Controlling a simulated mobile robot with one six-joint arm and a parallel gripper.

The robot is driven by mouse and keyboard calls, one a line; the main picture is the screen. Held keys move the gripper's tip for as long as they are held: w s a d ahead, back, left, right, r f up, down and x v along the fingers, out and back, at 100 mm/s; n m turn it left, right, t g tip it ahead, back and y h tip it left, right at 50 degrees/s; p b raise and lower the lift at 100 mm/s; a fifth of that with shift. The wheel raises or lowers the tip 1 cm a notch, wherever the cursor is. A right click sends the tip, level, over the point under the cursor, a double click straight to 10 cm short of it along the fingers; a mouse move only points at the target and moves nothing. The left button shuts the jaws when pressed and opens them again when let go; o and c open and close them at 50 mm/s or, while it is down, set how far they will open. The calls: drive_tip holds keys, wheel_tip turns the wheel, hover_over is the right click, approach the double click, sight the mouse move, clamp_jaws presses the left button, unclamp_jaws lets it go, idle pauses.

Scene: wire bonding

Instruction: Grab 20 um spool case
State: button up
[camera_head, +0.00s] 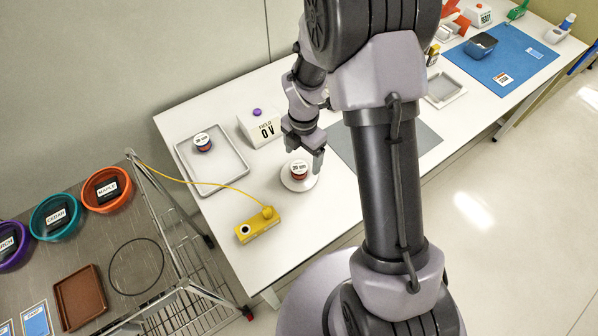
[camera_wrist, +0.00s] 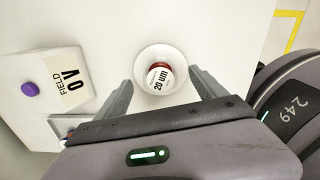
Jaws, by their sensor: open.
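The 20 um spool case (camera_head: 299,172) is a small red-brown round case with a white labelled top. It sits upright on a round white dish (camera_head: 287,184) on the white table. In the wrist view the case (camera_wrist: 160,77) reads "20 um" and stands in the middle of the dish (camera_wrist: 146,57). My gripper (camera_head: 303,155) is open and empty, just over the dish. In the wrist view my gripper's fingertips (camera_wrist: 161,84) lie on either side of the case, with a gap to each. I cannot tell how far above it they are.
A similar spool case (camera_head: 203,143) with a blue band sits in a grey tray (camera_head: 241,180). A white "FIELD 0 V" box (camera_head: 261,128) with a purple knob stands behind the dish. A yellow box (camera_head: 258,226) with a yellow cord is in front. A grey mat lies to the right.

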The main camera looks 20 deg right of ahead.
sight(300, 166)
drive_tip(key=f+b, duration=0.2)
drive_tip(key=f, duration=0.3)
drive_tip(key=shift+s+a+f+b, duration=0.1)
drive_tip(key=shift+a+f+b, duration=0.15)
drive_tip(key=shift+a+b, duration=0.15)
drive_tip(key=shift+r, duration=0.1)
drive_tip(key=shift+r, duration=0.1)
drive_tip(key=c, duration=1.6)
